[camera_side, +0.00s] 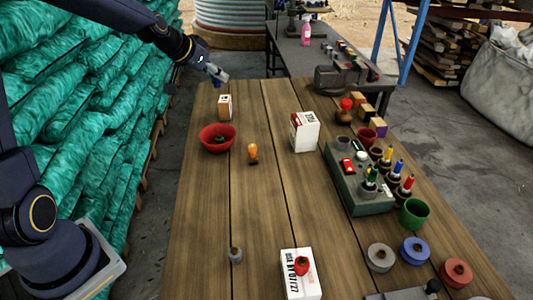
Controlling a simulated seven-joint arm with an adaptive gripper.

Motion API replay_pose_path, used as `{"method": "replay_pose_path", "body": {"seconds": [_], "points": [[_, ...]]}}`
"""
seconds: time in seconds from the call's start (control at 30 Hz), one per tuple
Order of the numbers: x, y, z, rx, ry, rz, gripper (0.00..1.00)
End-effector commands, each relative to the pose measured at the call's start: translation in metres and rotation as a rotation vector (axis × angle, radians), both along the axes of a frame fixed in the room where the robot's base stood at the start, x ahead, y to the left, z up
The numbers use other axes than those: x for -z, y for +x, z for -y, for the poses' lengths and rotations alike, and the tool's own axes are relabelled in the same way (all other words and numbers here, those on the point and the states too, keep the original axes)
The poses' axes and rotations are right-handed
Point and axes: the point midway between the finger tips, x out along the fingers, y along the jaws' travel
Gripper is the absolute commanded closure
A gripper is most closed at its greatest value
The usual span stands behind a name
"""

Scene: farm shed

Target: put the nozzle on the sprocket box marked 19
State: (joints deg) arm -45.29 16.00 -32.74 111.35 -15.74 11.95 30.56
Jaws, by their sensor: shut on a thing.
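My gripper (218,75) is at the far left end of the table, above its back edge. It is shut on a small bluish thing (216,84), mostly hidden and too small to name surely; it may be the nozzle. A small orange and white box (224,107) stands just in front of and below my gripper, apart from it. A larger white box with red (304,132) stands near the middle. Another white box (298,287) lies at the front with a red round thing on it. I cannot read a 19 on any box.
A red bowl (217,145) with something dark in it and an orange dark-topped piece (252,154) are on the left half. A small grey piece (235,255) stands near the front. A grey-green holder (345,190), cups and coloured discs crowd the right. The left-front wood is clear.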

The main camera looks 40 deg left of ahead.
Motion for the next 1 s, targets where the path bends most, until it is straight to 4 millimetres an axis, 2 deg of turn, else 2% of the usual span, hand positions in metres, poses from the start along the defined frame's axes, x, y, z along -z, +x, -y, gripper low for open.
{"method": "replay_pose_path", "body": {"seconds": [0.03,0.13,0.23,0.33,0.47,0.67,0.7,0.8,1.0], "points": [[-0.006,-0.002,-0.020,-0.039,0.002,0.002,0.95],[-0.009,-0.009,-0.048,-0.098,0.000,0.000,0.95],[-0.008,-0.013,-0.064,-0.129,-0.001,-0.001,0.95],[-0.005,-0.008,-0.071,-0.141,-0.004,-0.001,0.95],[0.009,0.019,-0.079,-0.139,-0.005,-0.003,0.95],[0.034,0.072,-0.095,-0.142,-0.002,-0.002,0.95],[0.043,0.079,-0.098,-0.143,-0.003,-0.004,0.95],[0.064,0.094,-0.103,-0.143,-0.003,-0.004,0.95],[0.084,0.111,-0.109,-0.144,-0.001,-0.001,0.95]]}}
